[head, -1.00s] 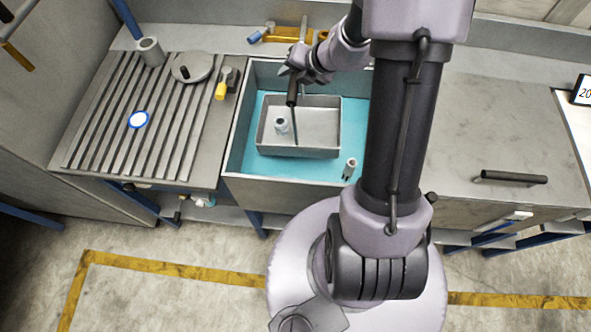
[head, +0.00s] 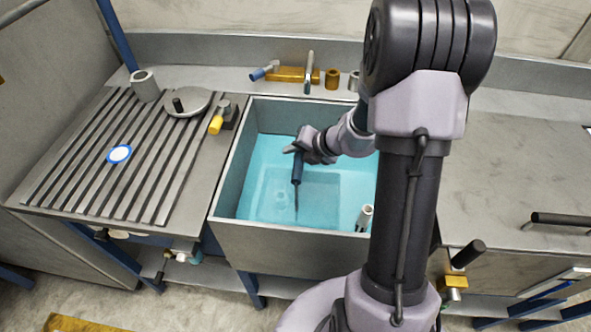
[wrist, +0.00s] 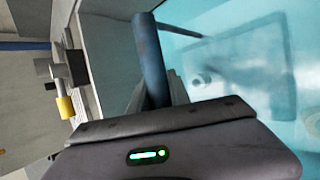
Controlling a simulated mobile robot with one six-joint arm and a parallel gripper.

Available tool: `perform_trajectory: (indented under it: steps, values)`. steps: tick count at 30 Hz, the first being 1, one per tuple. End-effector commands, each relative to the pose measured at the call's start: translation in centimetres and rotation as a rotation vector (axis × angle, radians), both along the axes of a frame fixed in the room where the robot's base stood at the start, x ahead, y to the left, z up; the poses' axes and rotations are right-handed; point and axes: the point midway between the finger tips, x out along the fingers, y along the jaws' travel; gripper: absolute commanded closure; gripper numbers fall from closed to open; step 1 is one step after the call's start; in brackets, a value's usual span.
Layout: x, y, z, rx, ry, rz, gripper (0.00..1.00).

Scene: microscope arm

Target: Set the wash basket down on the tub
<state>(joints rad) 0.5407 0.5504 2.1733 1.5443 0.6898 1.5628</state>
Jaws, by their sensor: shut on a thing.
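My gripper (head: 299,151) is over the open grey tub (head: 290,246), shut on the upper part of a dark blue upright handle (head: 297,172). The handle's thin lower rod goes down into the blue-green water. The wash basket (head: 282,186) shows only as a faint, pale box shape under the water. In the wrist view, the handle (wrist: 149,55) stands between the jaws, and the basket's blurred rectangular outline (wrist: 243,75) lies under the water on the right. Whether the basket touches the tub floor I cannot tell.
A ribbed drainboard (head: 75,185) lies left, with a grey cup (head: 145,85), a round lid (head: 190,104), a yellow-handled valve (head: 215,125) and a blue-white disc (head: 119,154). A brass tap (head: 290,74) stands behind the tub. A pale tube (head: 364,216) is at its front right.

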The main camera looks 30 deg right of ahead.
Motion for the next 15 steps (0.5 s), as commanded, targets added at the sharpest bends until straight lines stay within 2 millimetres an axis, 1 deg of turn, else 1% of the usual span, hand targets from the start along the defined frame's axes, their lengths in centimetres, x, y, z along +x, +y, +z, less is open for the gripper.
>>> perform_trajectory:
  steps: [1, 3, 5, 6, 12, 15]
  values:
    - [0.0, 0.0, -1.0, 0.002, 0.0, -0.001, 1.0]
    - [0.0, 0.0, -2.4, 0.003, 0.0, -0.002, 1.0]
    - [0.0, 0.0, -3.3, 0.002, 0.0, -0.001, 1.0]
    - [0.0, 0.0, -3.5, 0.002, -0.001, -0.002, 1.0]
    - [0.0, 0.0, -3.1, 0.001, -0.001, -0.001, 1.0]
    - [0.0, 0.0, -3.4, 0.001, -0.001, -0.001, 1.0]
